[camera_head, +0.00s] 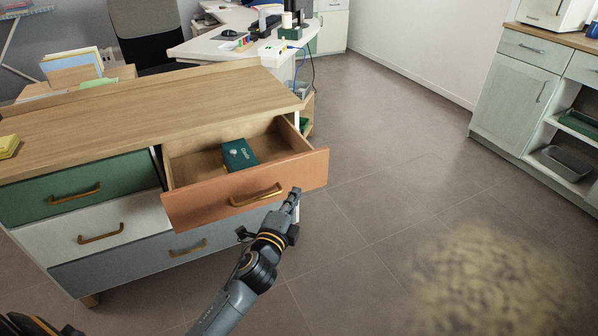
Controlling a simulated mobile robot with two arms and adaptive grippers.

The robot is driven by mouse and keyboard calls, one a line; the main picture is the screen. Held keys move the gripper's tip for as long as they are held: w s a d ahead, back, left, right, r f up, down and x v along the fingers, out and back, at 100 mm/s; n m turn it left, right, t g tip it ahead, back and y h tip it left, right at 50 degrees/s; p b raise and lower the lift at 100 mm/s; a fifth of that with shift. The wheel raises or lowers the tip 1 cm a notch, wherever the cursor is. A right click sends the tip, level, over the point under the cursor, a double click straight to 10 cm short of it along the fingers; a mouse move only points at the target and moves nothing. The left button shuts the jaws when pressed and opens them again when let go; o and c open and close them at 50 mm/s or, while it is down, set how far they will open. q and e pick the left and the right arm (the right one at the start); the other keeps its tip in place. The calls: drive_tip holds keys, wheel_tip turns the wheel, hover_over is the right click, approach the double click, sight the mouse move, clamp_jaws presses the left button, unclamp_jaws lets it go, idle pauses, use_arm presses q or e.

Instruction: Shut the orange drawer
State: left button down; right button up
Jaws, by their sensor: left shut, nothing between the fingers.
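The orange drawer (240,193) is at the top right of a wooden-topped dresser (120,108) and is pulled open. It has a brass handle (257,195) on its front. A dark green box (238,155) lies inside the drawer. My left gripper (293,197) is shut and empty. In the picture it is just below the right part of the drawer front, to the right of the handle. I cannot tell whether it touches the front. My right gripper is not in view.
A green drawer (82,187), a white drawer (100,229) and a grey-blue drawer (170,250) are closed. A white desk (225,47) stands behind the dresser. A pale cabinet (512,100) lines the right side. The floor (390,180) between is clear.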

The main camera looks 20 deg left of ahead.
use_arm(q)
drive_tip(key=b, duration=0.1)
approach(304, 158)
drive_tip(key=w+d, duration=0.2)
drive_tip(key=d, duration=0.1)
drive_tip(key=w+a, duration=0.2)
drive_tip(key=w, duration=0.1)
drive_tip(key=shift+a, duration=0.3)
drive_tip(key=shift+w+a, duration=0.35)
drive_tip(key=shift+a, duration=0.05)
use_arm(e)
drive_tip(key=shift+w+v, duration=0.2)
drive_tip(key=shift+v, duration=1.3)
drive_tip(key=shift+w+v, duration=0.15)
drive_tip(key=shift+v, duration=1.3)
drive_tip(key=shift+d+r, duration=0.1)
use_arm(q)
drive_tip(key=shift+b, duration=0.3)
